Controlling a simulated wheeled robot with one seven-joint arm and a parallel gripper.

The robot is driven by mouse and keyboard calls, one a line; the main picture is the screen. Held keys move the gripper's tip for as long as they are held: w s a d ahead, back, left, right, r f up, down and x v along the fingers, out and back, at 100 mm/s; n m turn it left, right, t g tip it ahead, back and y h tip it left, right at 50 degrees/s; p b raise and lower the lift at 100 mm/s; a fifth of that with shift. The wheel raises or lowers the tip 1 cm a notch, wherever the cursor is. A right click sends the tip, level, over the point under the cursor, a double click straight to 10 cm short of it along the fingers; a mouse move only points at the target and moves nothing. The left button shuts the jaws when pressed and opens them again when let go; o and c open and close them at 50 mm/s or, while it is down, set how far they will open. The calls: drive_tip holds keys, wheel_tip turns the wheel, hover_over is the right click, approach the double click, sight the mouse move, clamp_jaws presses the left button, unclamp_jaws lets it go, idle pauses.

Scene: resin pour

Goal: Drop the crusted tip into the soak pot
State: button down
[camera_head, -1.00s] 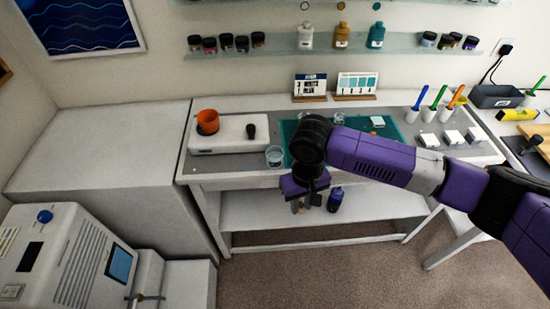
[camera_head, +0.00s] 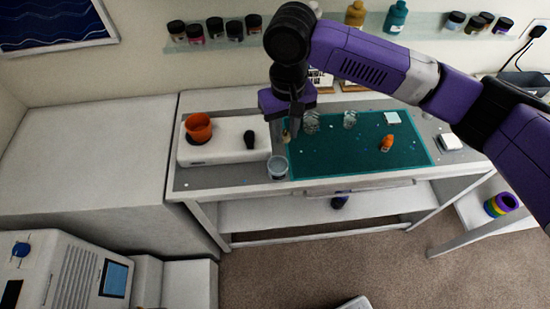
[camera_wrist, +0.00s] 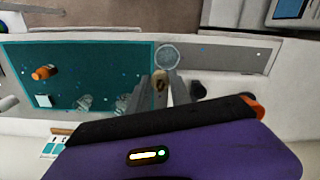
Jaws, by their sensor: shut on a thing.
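My gripper (camera_head: 290,128) is shut on a small tan tip (camera_head: 285,136), which I take to be the crusted tip. In the wrist view the tip (camera_wrist: 160,86) shows between the fingers (camera_wrist: 163,82). A round clear pot with pale contents (camera_head: 277,168), apparently the soak pot, stands at the left front corner of the green mat. In the wrist view the pot (camera_wrist: 167,57) appears just beyond the fingertips. The tip is apart from the pot, behind it in the head view. Its exact height above the table cannot be told.
A teal mat (camera_head: 330,172) holds clear cups (camera_head: 311,122) and an orange bottle (camera_head: 386,143). Left of the pot, a white device (camera_head: 223,148) carries an orange cup (camera_head: 198,127) and a black knob (camera_head: 249,139). Shelves with bottles line the wall behind.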

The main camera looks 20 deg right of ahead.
wheel_tip(320, 180, down, 6)
idle(0.5)
drive_tip(key=shift+s, duration=0.1)
drive_tip(key=c, duration=1.1)
unclamp_jaws()
drive_tip(key=shift+r, duration=0.1)
wheel_tip(320, 180, up, 8)
drive_tip(key=shift+f+b, duration=0.15)
drive_tip(key=shift+b, duration=0.25)
